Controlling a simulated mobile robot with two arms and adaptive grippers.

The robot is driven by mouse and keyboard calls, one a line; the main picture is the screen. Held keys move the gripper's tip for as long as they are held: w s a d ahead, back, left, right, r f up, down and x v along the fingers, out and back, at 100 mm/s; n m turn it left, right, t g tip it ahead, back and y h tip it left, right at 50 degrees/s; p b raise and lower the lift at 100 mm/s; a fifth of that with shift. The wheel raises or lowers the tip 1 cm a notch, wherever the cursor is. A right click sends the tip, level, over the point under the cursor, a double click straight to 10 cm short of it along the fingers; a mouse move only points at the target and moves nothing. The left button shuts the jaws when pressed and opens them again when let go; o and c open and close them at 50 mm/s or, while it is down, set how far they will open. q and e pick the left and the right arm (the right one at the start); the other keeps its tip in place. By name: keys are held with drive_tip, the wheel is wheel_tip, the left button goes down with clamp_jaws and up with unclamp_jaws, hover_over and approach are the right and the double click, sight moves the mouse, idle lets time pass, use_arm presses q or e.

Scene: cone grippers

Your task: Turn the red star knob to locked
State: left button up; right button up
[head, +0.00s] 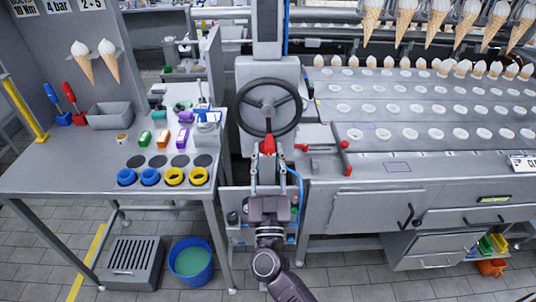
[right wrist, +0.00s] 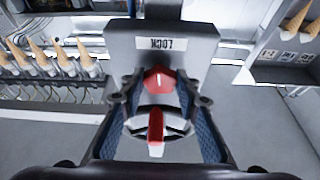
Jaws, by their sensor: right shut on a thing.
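The red star knob (head: 267,145) sits below the dark handwheel, on the front of the grey machine column. My right gripper (head: 268,160) reaches up to it from below, with one finger on each side. In the right wrist view, the red knob (right wrist: 158,80) lies between the fingertips of the right gripper (right wrist: 160,96), which is shut on it. A second red part with a pale end (right wrist: 156,130) shows nearer the camera between the fingers. A plate reading LOCK (right wrist: 162,43) appears upside down beyond the knob. My left gripper is not in view.
The dark handwheel (head: 269,107) is just above the knob. A red-ended lever (head: 334,148) sticks out at the right. A steel table (head: 60,178) with colored rings and blocks stands left. The cone conveyor (head: 430,110) fills the right.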

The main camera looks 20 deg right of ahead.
drive_tip(key=shift+a+m+h, duration=0.1)
drive_tip(key=shift+m+h, duration=0.4)
drive_tip(key=shift+m, duration=0.5)
drive_tip(key=o, duration=1.2)
drive_tip(key=shift+c, duration=0.2)
drive_tip(key=v, duration=1.2)
drive_tip(key=shift+r, duration=0.15)
